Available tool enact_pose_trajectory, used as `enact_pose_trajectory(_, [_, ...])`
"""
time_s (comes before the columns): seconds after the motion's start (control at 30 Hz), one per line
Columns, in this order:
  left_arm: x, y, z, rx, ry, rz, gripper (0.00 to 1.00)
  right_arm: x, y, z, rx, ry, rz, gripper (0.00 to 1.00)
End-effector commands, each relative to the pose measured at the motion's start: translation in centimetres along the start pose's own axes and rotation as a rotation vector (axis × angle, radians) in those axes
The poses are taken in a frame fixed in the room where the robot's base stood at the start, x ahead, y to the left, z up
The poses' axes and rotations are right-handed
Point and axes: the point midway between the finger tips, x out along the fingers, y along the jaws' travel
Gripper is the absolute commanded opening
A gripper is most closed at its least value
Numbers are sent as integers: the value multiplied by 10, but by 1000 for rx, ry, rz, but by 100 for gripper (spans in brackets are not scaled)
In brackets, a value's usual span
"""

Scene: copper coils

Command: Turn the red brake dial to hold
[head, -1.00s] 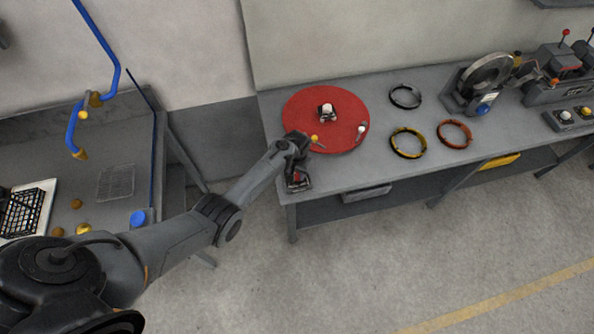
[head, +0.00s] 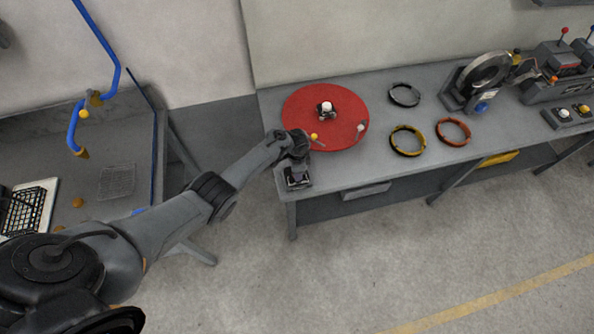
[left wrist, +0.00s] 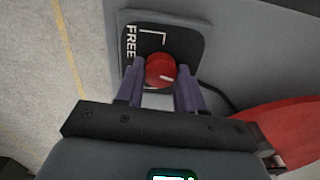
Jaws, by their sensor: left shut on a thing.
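The red brake dial (left wrist: 160,69) sits on a dark square plate (left wrist: 185,38) in the left wrist view. The plate carries the word FREE and a white bracket-shaped line. A short pale mark shows on the dial's lower right. My left gripper (left wrist: 159,80) is shut on the dial, one finger at each side. In the head view my left gripper (head: 297,160) reaches down over the brake box (head: 298,183) at the table's front left corner, and the dial is hidden there. No hold label is readable. My right gripper is not in view.
A large red disc (head: 300,105) with small parts on it lies just behind the brake box. Black, yellow and orange coils (head: 453,131) lie to its right, before a grey machine (head: 484,85). A second bench (head: 30,170) stands at the left.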

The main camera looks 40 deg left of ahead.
Motion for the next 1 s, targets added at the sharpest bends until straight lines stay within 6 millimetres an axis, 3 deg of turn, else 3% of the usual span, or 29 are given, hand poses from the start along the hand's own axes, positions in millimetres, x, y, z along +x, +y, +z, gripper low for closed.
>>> enact_pose_trajectory(1.0, [2,0,1,963,-1,-2,7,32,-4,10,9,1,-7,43])
